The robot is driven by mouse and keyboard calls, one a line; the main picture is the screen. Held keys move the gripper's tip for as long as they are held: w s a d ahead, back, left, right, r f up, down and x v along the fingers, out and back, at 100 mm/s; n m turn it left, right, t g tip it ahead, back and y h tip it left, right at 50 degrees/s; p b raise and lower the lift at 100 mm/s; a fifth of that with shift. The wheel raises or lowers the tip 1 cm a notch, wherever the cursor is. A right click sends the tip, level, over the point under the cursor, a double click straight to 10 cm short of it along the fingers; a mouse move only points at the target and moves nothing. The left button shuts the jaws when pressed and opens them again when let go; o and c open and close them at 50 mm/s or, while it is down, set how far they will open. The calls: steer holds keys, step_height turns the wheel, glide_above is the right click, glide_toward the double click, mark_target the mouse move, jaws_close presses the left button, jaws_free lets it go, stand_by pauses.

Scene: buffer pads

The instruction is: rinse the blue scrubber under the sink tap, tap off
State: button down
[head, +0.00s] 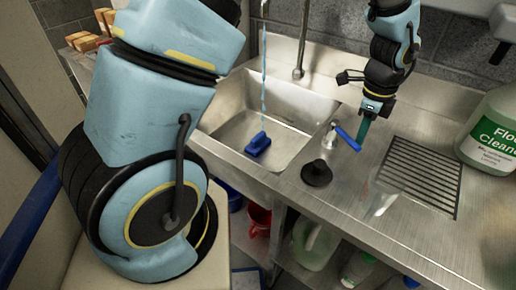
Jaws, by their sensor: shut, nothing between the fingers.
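The blue scrubber (258,144) lies on the floor of the steel sink basin (222,137). A stream of water (263,75) falls from above and comes down at the scrubber. The tap's upright pipe (301,45) stands at the back of the sink; the spout's end is not clearly seen. A lever with a blue handle (347,139) sits on the counter right of the basin. My gripper (362,138) points down, shut and empty, close beside the handle's right end. I cannot tell whether they touch.
A black round knob-like piece (316,173) stands on the counter in front of the lever. A slatted drain grid (422,175) and a large floor cleaner jug (490,132) are to the right. Bottles and a red container (259,218) sit below the counter.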

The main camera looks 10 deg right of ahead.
steer(key=shift+a, duration=0.1)
steer(key=shift+s+a, duration=0.25)
steer(key=shift+a, duration=0.25)
steer(key=shift+s+a, duration=0.2)
steer(key=shift+a, duration=0.3)
